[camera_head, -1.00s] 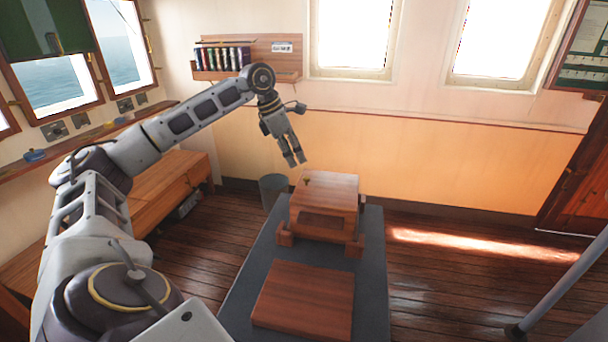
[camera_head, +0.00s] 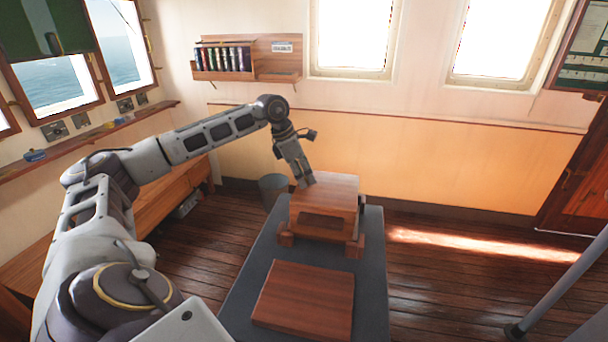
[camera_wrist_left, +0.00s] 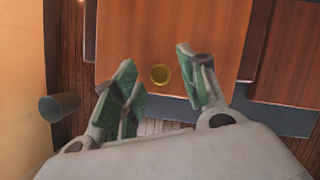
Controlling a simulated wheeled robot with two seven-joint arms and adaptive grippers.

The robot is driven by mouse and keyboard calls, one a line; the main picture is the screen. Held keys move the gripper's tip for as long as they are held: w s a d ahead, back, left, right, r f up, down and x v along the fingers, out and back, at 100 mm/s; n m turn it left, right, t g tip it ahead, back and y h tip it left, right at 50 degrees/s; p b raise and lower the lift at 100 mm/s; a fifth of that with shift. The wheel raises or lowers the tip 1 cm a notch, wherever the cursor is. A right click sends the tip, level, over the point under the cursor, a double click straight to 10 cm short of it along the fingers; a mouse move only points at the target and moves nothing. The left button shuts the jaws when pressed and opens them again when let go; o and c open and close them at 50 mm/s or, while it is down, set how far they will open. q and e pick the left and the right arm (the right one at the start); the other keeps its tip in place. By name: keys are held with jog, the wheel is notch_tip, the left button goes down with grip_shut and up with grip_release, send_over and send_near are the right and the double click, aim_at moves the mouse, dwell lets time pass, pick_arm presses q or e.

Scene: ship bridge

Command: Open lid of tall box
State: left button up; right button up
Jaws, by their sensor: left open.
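The tall box (camera_head: 325,228) is wooden and stands on a dark grey platform, with its flat wooden lid (camera_head: 333,190) shut on top. My left gripper (camera_head: 306,184) is at the lid's back left corner in the head view, pointing down. My right gripper is not in view.
A low flat wooden box (camera_head: 305,300) lies on the grey platform (camera_head: 375,290) in front of the tall box. A grey bin (camera_head: 273,190) stands on the floor behind left. A wooden bench (camera_head: 150,205) runs along the left wall.

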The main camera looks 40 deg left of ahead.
pick_arm(q)
jog(key=c, duration=0.4)
grip_shut()
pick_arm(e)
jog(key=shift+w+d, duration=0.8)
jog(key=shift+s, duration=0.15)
